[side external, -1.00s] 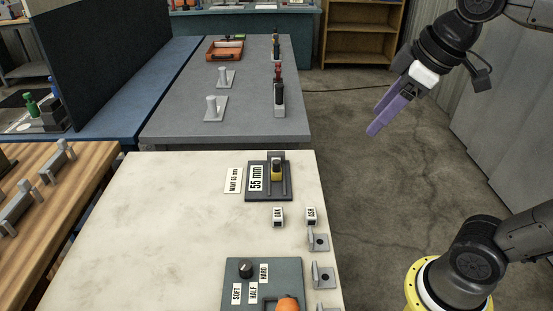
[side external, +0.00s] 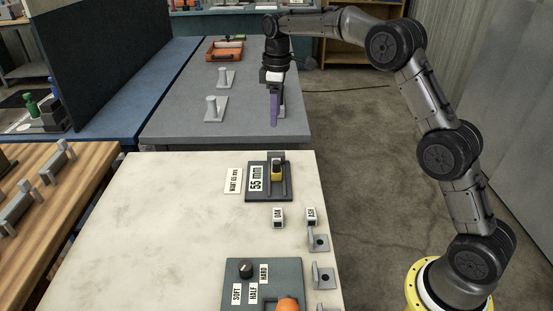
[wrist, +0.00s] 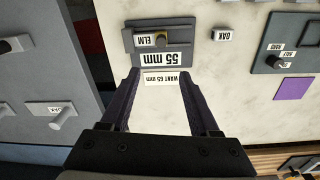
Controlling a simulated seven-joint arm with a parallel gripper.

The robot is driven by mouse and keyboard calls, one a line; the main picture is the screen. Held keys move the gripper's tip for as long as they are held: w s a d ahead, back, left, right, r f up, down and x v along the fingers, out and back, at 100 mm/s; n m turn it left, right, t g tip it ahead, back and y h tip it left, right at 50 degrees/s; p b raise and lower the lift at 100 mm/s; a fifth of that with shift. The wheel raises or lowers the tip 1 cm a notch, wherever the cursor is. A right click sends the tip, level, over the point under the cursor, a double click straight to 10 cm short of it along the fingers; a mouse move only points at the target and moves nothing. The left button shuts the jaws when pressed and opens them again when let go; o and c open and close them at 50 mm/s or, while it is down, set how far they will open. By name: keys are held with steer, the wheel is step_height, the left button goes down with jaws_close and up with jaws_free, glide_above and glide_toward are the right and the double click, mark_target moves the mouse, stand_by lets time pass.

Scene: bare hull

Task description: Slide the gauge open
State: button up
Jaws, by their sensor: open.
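The gauge (side external: 283,193) is a dark plate with a slot on the cream tabletop. In the wrist view the gauge (wrist: 188,38) shows beyond my fingertips, with an ELM label (wrist: 145,40) at the slider (wrist: 161,39). My gripper (side external: 274,122) has purple fingers pointing down. It is open and empty, apart from the gauge. In the wrist view the card (wrist: 167,79) shows between the fingers.
OAK (side external: 278,217) and ASH (side external: 311,215) blocks stand in front of the gauge. Grey brackets (side external: 321,276) line the right edge. A panel with a knob (side external: 246,268) is nearer. The grey table (side external: 170,125) behind holds posts and tools. The cream table's left is clear.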

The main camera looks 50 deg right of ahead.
mark_target(276, 162)
steer(key=f, duration=1.6)
steer(key=shift+d, duration=0.2)
steer(key=shift+c, duration=0.2)
jaws_close()
stand_by(0.7)
